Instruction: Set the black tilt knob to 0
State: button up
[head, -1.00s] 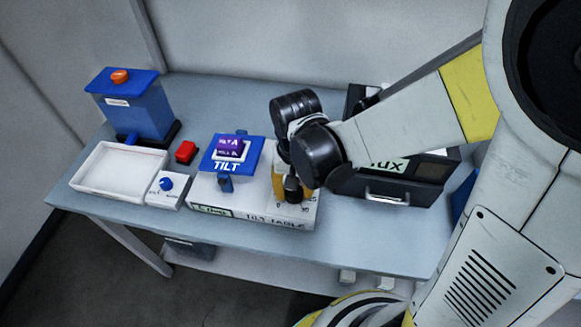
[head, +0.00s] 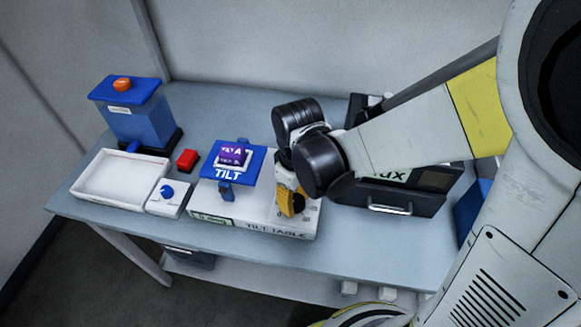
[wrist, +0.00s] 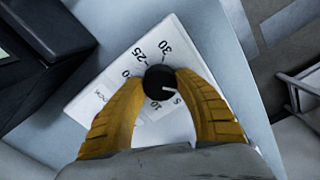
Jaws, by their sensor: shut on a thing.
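The black tilt knob (wrist: 160,82) stands on the white dial face of the tilt table (wrist: 190,50). Its white pointer line points to the lower right in the wrist view, near what looks like the 5 mark. Marks 30, 25 and 10 also show; others are partly covered. My gripper (wrist: 161,80) is shut on the knob, with one yellow finger on each side. In the head view my gripper (head: 291,200) is at the right end of the tilt table (head: 270,218). The blue TILT platform (head: 210,172) carries a purple piece (head: 233,155).
The dark lux box (head: 425,200) stands close right of my gripper. Left of the tilt table are a small box with a blue knob (head: 167,191), a red button (head: 187,159), a white tray (head: 93,190) and a blue container (head: 140,125). The front right tabletop is clear.

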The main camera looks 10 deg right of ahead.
aim_at(296, 200)
jog(key=shift+n, duration=0.5)
jog(key=o, duration=1.2)
jog(key=shift+o, duration=0.2)
jog(key=shift+r, duration=0.1)
notch_tip(296, 200, up, 12)
jog(key=s+d+r+m+t, duration=0.1)
jog(key=s+d+m+t, duration=0.1)
jog(key=d+m, duration=0.3)
jog(key=s+d+r+m+t, duration=0.1)
jog(key=d+r+m+t, duration=0.1)
jog(key=d+m+t, duration=0.2)
jog(key=shift+s+d+m+t, duration=0.4)
jog(key=shift+d+t, duration=0.2)
jog(key=shift+d, duration=0.6)
